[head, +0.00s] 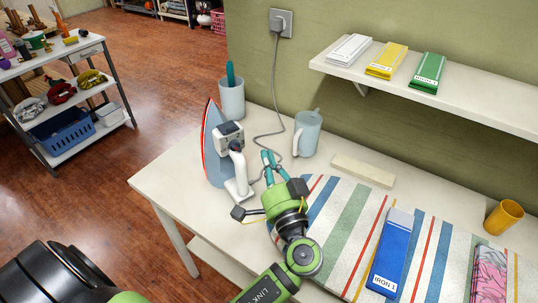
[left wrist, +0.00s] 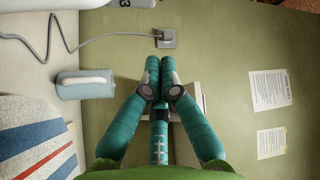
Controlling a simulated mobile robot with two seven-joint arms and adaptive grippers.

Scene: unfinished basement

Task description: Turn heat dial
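The iron (head: 213,150) stands upright on its heel on the white table, its blue-grey soleplate with a red edge facing left. A white part marked "3" shows at that view's top edge, mostly cut off. My right gripper is out of view.
A blue mug (head: 307,134) stands behind my left gripper. The iron's cord (head: 277,75) runs to a wall socket (head: 281,22). A cup (head: 231,98) is behind the iron. A striped cloth (head: 340,225) with a blue "IRON 1" box (head: 391,255) covers the table at right.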

